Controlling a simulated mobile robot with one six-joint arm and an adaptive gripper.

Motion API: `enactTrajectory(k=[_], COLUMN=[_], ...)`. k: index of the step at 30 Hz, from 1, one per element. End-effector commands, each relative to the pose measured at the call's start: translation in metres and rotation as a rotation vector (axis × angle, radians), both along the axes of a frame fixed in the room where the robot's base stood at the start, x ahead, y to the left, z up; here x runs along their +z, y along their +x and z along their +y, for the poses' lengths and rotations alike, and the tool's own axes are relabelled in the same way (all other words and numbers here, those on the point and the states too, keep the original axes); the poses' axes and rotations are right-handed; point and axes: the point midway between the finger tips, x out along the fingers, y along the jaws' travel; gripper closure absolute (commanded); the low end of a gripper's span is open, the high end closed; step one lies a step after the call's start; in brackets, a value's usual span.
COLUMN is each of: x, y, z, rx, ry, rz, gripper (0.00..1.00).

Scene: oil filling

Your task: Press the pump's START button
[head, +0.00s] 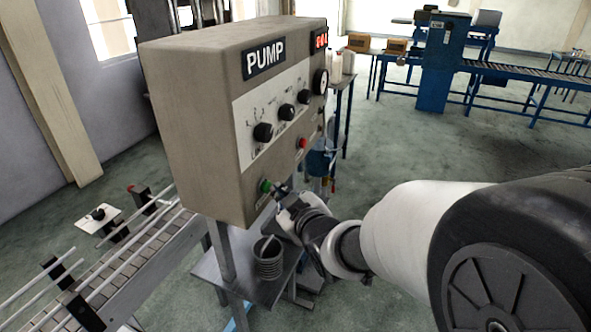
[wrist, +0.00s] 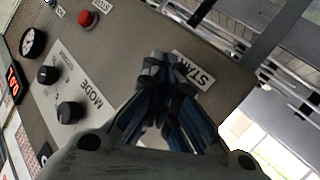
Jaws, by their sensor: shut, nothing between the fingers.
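The grey pump panel (head: 190,110) carries a PUMP sign and fills the upper middle of the head view. The green button (head: 265,186) is near the panel's lower front edge. My gripper (head: 281,190) is shut and empty, with its fingertips right by the green button. Whether they touch it I cannot tell. In the wrist view the closed fingertips (wrist: 155,62) lie over the panel next to the START label (wrist: 194,70). The green button is hidden behind them there.
A red button (head: 302,143) sits farther along the panel; it also shows in the wrist view (wrist: 87,18). Black knobs (head: 264,132) line the panel face. A ribbed container (head: 268,260) stands below on a metal table.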

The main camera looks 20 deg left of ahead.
Motion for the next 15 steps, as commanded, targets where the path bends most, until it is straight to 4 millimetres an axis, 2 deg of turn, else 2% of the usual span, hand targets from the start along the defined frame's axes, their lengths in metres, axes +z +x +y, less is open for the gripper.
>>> enactTrajectory(k=[15], x=[-0.0002], y=[0.0002], z=[0.0067], rx=[0.002], ry=[0.0], rz=[-0.001], gripper=[1.0])
